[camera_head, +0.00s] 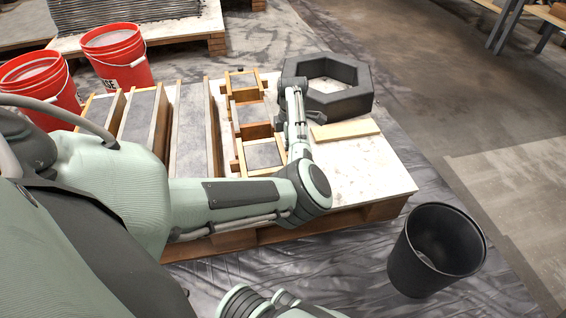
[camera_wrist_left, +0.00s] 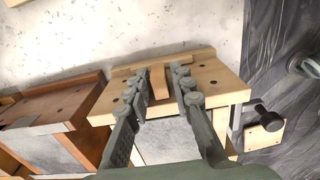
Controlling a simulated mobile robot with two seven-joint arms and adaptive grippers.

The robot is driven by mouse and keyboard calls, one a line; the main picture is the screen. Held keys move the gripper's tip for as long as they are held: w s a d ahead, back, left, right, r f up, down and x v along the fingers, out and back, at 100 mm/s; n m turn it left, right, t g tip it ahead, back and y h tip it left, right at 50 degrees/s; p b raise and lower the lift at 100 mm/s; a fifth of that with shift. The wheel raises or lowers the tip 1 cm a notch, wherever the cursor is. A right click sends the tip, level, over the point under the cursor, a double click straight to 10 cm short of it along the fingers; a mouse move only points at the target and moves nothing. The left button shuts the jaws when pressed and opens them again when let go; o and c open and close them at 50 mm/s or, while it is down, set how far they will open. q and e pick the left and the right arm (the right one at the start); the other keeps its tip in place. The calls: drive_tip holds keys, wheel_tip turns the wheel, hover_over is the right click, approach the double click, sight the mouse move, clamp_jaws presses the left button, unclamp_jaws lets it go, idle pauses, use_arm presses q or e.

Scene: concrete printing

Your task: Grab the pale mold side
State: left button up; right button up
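The pale mold side (camera_wrist_left: 222,82) is a light wooden piece with small dark holes in the left wrist view. It stands along the far edge of a grey concrete block (camera_wrist_left: 168,143). A short wooden tab (camera_wrist_left: 160,82) juts from it toward me. My left gripper (camera_wrist_left: 161,74) is open, one finger on each side of this tab. I cannot tell if either finger touches it. In the head view my left arm reaches over the front mold (camera_head: 262,156), and its fingers cannot be made out. My right gripper is not in view.
A browner mold (camera_wrist_left: 45,108) stands close on the left in the wrist view. A black-knobbed wooden piece (camera_wrist_left: 264,128) is at the right. A dark hexagonal ring (camera_head: 345,88) and a loose pale board (camera_head: 346,130) lie on the white tabletop (camera_head: 365,170). A black bucket (camera_head: 425,255) stands on the floor.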

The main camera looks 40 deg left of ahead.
use_arm(q)
clamp_jaws()
